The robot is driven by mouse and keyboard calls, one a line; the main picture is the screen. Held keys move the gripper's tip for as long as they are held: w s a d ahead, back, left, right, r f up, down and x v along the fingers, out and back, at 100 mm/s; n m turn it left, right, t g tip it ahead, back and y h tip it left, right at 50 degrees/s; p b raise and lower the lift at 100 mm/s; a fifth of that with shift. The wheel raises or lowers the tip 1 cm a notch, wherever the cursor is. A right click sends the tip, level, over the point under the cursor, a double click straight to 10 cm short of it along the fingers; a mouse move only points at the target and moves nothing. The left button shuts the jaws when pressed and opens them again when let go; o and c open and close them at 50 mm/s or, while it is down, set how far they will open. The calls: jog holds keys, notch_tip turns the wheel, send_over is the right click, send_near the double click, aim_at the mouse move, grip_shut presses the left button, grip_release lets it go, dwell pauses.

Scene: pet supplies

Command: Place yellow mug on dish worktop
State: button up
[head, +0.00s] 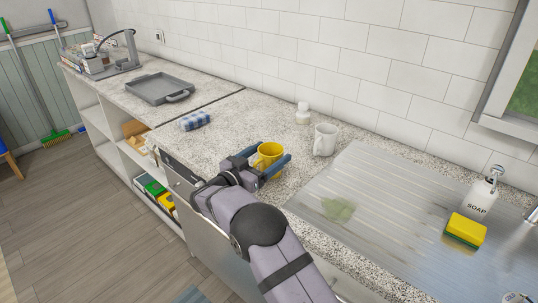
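The yellow mug (269,151) is on or just above the speckled worktop (240,118), left of the metal draining surface. My gripper (272,156) reaches it from the front, with one blue-grey finger on each side of the mug. I cannot tell whether the fingers touch it, and the gripper hides its lower part. The ridged metal draining surface (375,190) lies to the right, with a greenish patch (338,209) on it. No label shows which surface is the dish worktop.
A white mug (325,139) and white bottle (303,113) stand behind the gripper to the right. A blue-white rolled cloth (194,121) and grey tray (160,88) lie left. A yellow-green sponge (466,229) and soap bottle (484,193) are at far right.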

jog(key=shift+r, duration=0.15)
jog(key=b+v, duration=0.2)
jog(key=v, duration=1)
